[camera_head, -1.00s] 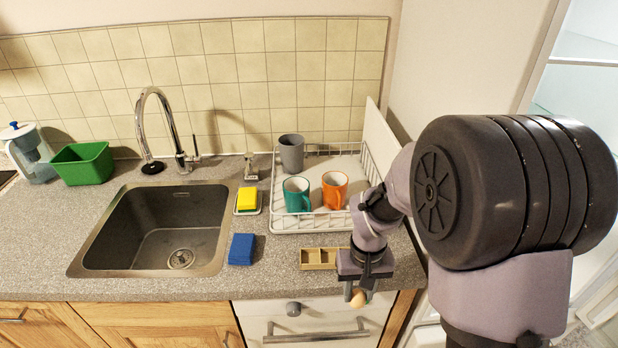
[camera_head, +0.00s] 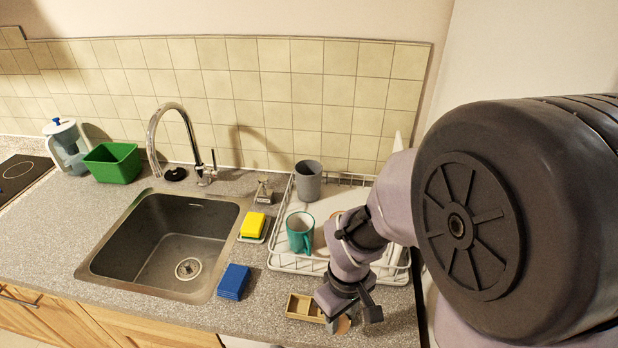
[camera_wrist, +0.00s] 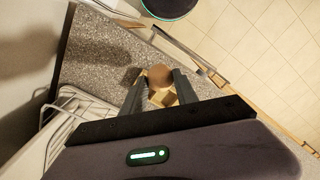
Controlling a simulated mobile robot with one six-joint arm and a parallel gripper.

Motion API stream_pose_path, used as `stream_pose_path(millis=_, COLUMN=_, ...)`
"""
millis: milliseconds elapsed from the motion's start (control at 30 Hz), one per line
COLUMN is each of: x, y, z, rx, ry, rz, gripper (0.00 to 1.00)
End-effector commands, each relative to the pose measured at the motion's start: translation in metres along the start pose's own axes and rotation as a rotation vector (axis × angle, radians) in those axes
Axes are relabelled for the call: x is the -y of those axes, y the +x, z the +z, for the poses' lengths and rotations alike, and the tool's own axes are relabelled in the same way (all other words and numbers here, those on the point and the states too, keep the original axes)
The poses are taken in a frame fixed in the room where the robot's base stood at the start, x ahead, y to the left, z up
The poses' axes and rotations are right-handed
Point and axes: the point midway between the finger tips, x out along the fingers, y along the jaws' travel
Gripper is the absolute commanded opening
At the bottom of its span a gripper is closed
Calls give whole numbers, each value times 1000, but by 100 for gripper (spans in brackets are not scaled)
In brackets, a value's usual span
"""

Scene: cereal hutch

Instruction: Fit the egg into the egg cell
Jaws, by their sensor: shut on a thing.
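A brown egg (camera_wrist: 159,75) sits between the fingers of my gripper (camera_wrist: 155,84) in the wrist view, and the fingers are shut on it. In the head view the egg (camera_head: 342,324) shows at the tip of my gripper (camera_head: 350,318). The wooden egg holder (camera_head: 303,307) lies on the counter just left of my gripper, with open cells on its left part. Its right part is hidden behind my gripper. In the wrist view a bit of the holder (camera_wrist: 163,98) shows behind the egg. I cannot tell whether the egg touches it.
A white dish rack (camera_head: 285,262) with a teal mug (camera_head: 300,232) and a grey cup (camera_head: 308,180) stands behind my gripper. The sink (camera_head: 165,240) is at left.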

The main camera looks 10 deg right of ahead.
Motion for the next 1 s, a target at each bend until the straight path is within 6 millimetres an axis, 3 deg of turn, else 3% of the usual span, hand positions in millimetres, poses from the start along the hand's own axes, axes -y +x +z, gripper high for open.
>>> stream_pose_path(millis=100, x=-23, y=8, z=-22, rx=-1, ry=3, rz=0, gripper=16)
stream_pose_path(millis=300, x=-41, y=10, z=-41, rx=0, ry=1, rz=1, gripper=16)
stream_pose_path(millis=467, x=-39, y=46, z=-39, rx=2, ry=1, rz=-1, gripper=16)
stream_pose_path(millis=833, x=-39, y=48, z=-39, rx=0, ry=0, rz=0, gripper=16)
stream_pose_path(millis=867, x=-39, y=47, z=-39, rx=0, ry=0, rz=0, gripper=42)
stream_pose_path(millis=933, x=-39, y=47, z=-39, rx=0, ry=0, rz=0, gripper=55)
stream_pose_path(millis=1000, x=-39, y=47, z=-39, rx=0, ry=0, rz=0, gripper=57)
